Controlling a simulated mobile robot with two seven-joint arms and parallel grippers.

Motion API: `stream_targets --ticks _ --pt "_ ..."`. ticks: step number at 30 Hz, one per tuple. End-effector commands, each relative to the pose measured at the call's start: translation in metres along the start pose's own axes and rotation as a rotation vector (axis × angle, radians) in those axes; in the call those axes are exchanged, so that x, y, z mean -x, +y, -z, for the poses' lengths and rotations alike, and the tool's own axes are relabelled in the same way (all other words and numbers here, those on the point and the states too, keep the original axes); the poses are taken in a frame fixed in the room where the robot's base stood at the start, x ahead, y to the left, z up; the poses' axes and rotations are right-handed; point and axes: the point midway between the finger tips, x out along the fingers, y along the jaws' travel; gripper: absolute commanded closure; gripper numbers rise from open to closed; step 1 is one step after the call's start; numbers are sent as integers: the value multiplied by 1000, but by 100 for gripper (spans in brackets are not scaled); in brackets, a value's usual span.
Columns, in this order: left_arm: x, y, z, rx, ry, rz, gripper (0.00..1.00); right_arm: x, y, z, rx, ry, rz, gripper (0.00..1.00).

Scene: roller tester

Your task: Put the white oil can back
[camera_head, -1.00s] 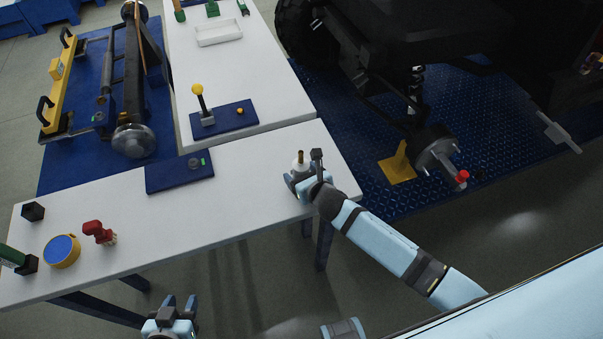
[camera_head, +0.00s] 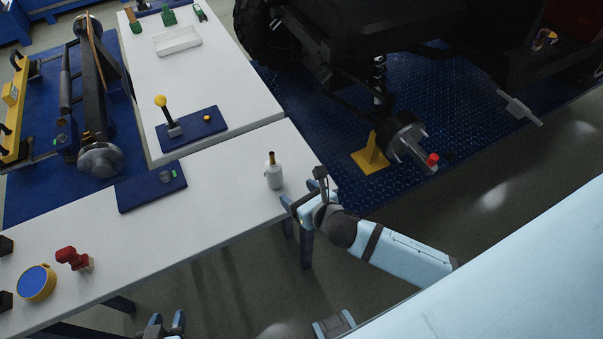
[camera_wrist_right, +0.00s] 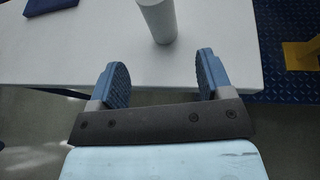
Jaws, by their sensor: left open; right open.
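The white oil can (camera_head: 274,176) with a brown-gold spout stands upright on the white table, near its right end. Its lower part also shows in the right wrist view (camera_wrist_right: 157,18), just beyond the fingers. My right gripper (camera_head: 302,196) is open and empty at the table's front right edge, apart from the can; its two blue fingertips (camera_wrist_right: 158,72) show in the right wrist view with a clear gap between them. My left gripper (camera_head: 163,325) is open and empty at the bottom of the head view, in front of the table.
The white table (camera_head: 215,210) also bears a blue plate (camera_head: 150,188), a red object (camera_head: 72,258) and a yellow-blue round container (camera_head: 37,283). A second table behind holds a blue panel with a yellow-knobbed lever (camera_head: 166,116). A vehicle wheel hub (camera_head: 410,143) stands at right.

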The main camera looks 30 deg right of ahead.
Motion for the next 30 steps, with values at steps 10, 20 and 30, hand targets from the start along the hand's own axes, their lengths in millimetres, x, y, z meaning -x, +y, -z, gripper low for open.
stream_targets --ticks 10,20,30 --pt "0 0 1 0 2 0 57 37 15 48 -1204 119 27 27" --pt "0 0 1 0 2 1 57 83 18 91 -2559 150 199 27" --pt "0 0 1 0 1 1 57 101 16 104 -3060 107 284 27"
